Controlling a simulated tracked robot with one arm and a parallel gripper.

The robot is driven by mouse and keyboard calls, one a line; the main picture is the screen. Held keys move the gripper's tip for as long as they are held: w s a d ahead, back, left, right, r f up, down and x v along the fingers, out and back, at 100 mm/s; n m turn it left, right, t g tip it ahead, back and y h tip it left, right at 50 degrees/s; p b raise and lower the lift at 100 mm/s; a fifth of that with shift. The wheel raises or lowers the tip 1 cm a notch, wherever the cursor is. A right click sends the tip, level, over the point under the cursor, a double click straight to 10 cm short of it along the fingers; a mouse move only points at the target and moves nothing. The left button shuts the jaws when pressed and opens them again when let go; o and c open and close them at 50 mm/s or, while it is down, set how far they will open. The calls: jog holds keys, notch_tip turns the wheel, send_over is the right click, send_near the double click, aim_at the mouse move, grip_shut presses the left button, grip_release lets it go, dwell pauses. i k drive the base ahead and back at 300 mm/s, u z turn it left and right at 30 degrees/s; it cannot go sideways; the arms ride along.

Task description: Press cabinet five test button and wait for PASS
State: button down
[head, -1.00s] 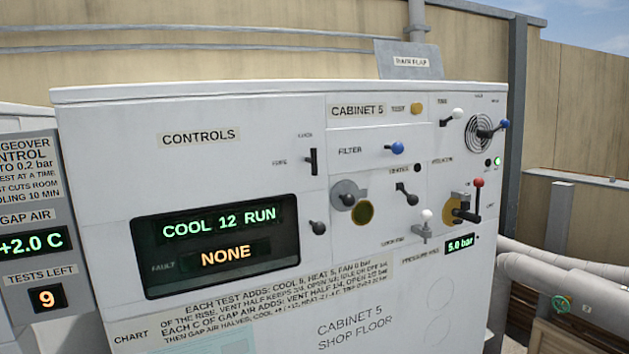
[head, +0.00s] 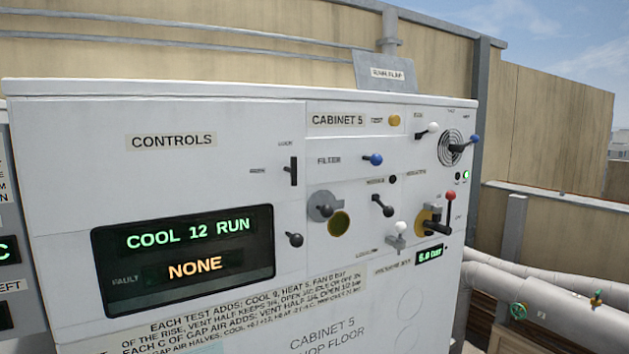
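Cabinet five (head: 60,150) is a white cabinet that fills most of the head view. Its yellow TEST button (head: 394,120) sits at the upper right, beside the CABINET 5 label (head: 337,120). The pressure readout (head: 429,255) appears to read 5.0 bar. A green lamp (head: 466,175) is lit at the right edge. My gripper is not in view.
A rain flap (head: 386,72) stands on top. Pipes (head: 545,295) run at the right.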

aim_at(394, 120)
jog(key=i, duration=0.9)
